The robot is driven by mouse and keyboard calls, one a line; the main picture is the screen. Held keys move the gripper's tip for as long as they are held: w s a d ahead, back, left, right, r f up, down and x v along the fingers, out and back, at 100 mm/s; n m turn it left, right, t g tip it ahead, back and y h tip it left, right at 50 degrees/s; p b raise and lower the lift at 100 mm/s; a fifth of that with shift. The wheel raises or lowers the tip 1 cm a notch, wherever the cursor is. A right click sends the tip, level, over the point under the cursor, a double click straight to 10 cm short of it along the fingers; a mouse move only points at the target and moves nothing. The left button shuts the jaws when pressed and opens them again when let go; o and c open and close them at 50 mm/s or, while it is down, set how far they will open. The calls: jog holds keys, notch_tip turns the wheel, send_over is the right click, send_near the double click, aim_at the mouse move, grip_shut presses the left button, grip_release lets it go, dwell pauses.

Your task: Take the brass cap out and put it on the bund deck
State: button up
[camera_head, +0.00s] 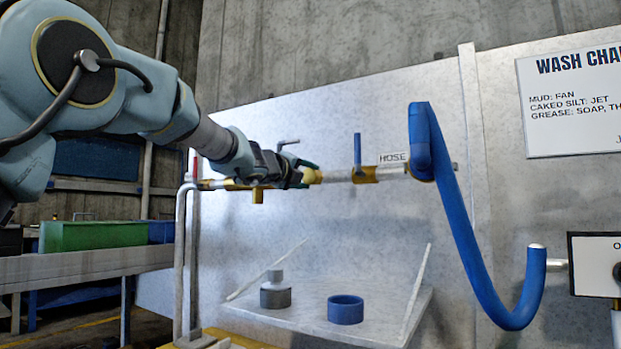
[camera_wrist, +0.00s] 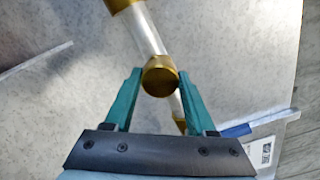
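The brass cap (camera_wrist: 160,78) shows as a round brass face between my fingertips in the wrist view. In the head view, a brass end (camera_head: 313,176) sits on the horizontal pipe at the tip of my gripper (camera_head: 302,176). My gripper's green fingers (camera_wrist: 160,72) lie one on each side of the cap, with little or no visible gap. I cannot tell whether they press on it. The bund deck (camera_head: 391,318) is the pale shelf below the pipe, with slanted rods at both sides.
A blue hose (camera_head: 462,220) hangs at right. An upright blue lever (camera_head: 357,150) rises from the pipe.

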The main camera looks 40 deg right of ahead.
jog(key=shift+r, duration=0.1)
grip_shut()
jog(key=shift+r+n+p, duration=0.15)
jog(key=shift+n+p, duration=0.7)
jog(key=shift+n, duration=0.25)
jog(key=shift+n+p, duration=0.5)
jog(key=shift+n, duration=1)
jog(key=shift+n+p, duration=0.6)
jog(key=n+p, duration=0.1)
jog(key=n, duration=0.2)
jog(key=shift+p, duration=0.4)
jog(key=shift+f+n, duration=0.2)
jog(key=shift+n, duration=0.3)
